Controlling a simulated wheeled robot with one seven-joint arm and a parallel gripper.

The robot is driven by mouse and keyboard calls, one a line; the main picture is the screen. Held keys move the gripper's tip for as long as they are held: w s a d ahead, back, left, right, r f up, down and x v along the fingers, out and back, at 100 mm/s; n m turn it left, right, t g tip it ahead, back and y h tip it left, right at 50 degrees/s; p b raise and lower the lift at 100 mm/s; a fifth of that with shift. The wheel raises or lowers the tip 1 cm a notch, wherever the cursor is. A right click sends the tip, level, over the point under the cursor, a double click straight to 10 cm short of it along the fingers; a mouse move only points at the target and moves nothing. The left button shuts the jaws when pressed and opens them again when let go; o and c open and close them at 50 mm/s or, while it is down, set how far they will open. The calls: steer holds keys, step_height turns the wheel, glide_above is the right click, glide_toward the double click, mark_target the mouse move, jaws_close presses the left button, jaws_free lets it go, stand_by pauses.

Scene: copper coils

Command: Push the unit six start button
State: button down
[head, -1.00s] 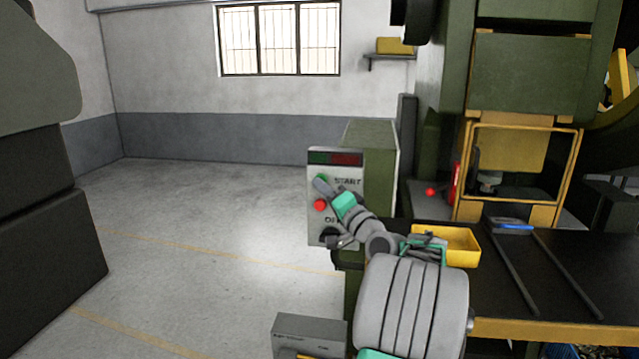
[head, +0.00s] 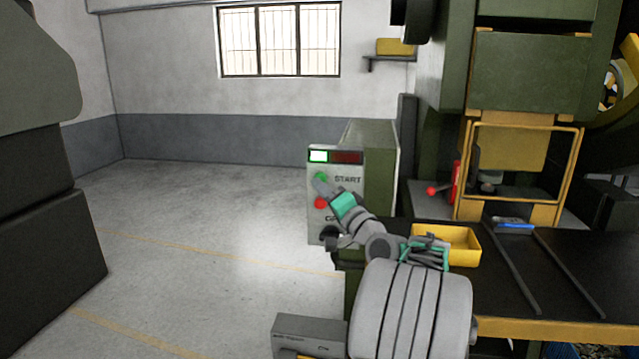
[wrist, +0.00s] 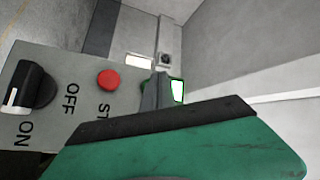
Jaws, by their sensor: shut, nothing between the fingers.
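The grey control panel (head: 337,215) stands left of the press, marked START. Its green start button (head: 321,177) shows just above my fingertips, and a red button (head: 320,203) sits below. The left indicator lamp (head: 318,156) glows bright green-white; the right lamp (head: 346,157) is dark red. My gripper (head: 322,187) is shut and empty, its tip at the lower edge of the green button; I cannot tell whether they touch. In the wrist view my shut fingers (wrist: 155,91) hide most of the green button, beside the lit lamp (wrist: 178,90) and red button (wrist: 108,80).
A black ON/OFF knob (wrist: 33,88) is on the same panel. A yellow bin (head: 462,248) sits on the dark press table (head: 575,285) right of my arm. A grey box (head: 309,333) stands low in front. The floor at left is open.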

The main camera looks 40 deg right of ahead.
steer(key=s+a+b, duration=0.1)
steer(key=a, duration=0.1)
steer(key=s+a+b, duration=0.1)
steer(key=s+a, duration=0.1)
stand_by(0.5)
stand_by(0.5)
